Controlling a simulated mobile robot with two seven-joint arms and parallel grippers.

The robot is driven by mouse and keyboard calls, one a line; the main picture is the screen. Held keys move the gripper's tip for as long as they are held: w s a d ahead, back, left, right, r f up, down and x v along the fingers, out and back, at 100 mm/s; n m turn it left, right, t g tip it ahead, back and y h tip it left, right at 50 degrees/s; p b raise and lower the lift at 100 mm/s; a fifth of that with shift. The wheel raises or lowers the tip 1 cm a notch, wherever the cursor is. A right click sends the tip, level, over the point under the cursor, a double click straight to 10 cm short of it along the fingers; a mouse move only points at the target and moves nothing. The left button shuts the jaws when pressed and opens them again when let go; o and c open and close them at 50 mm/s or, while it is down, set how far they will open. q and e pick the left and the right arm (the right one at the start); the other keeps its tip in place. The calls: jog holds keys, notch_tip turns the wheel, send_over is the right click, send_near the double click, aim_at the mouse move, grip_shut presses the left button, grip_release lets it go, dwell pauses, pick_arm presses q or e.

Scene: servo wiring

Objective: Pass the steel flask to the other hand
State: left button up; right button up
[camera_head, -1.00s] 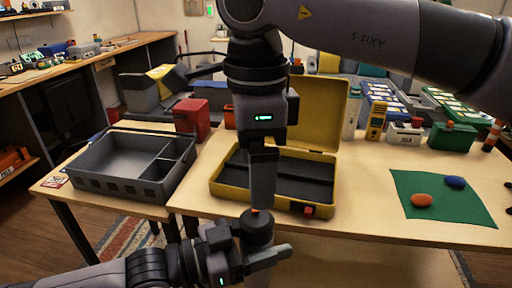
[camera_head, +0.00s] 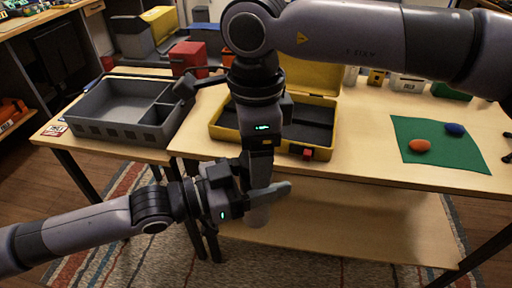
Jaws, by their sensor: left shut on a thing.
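The steel flask (camera_head: 257,216) shows only as a pale lower end hanging below the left gripper's fingers, above the floor in front of the table. Its upper part is hidden behind the two grippers. My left gripper (camera_head: 262,194) comes in from the left and is shut on the flask. My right gripper (camera_head: 258,178) points straight down from above, its finger end directly over the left gripper at the flask's top. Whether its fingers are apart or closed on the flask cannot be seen.
Behind the grippers, the table (camera_head: 370,155) carries an open yellow case (camera_head: 222,132), a grey divided tray (camera_head: 100,130) and a red box (camera_head: 187,56). A green mat (camera_head: 450,165) at right holds an orange and a blue oval object. A lower shelf (camera_head: 350,228) lies below.

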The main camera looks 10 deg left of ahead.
pick_arm(q)
jog(key=shift+r, duration=0.1)
pick_arm(e)
jog(key=c, duration=1)
pick_arm(q)
jog(key=o, duration=1.4)
pick_arm(e)
jog(key=shift+c, duration=0.2)
pick_arm(q)
jog(key=shift+o, duration=0.2)
jog(key=v, duration=1.2)
jog(key=w+d+f+n+t+y, duration=0.1)
jog(key=d+f+n+t+y, duration=0.35)
jog(key=f, duration=0.65)
jog(key=s+a+f+n+g+y, duration=0.1)
jog(key=s+a+f+n+y, duration=0.1)
jog(key=a+f, duration=0.4)
jog(key=s+a+f+n+g+y, duration=0.1)
jog(key=s+a+f+n+y, duration=0.2)
jog(key=f, duration=0.8)
jog(key=s+a+y, duration=0.2)
jog(key=y, duration=0.2)
jog(key=shift+s+a+n, duration=0.2)
jog(key=shift+a+n, duration=0.15)
jog(key=shift+a, duration=0.05)
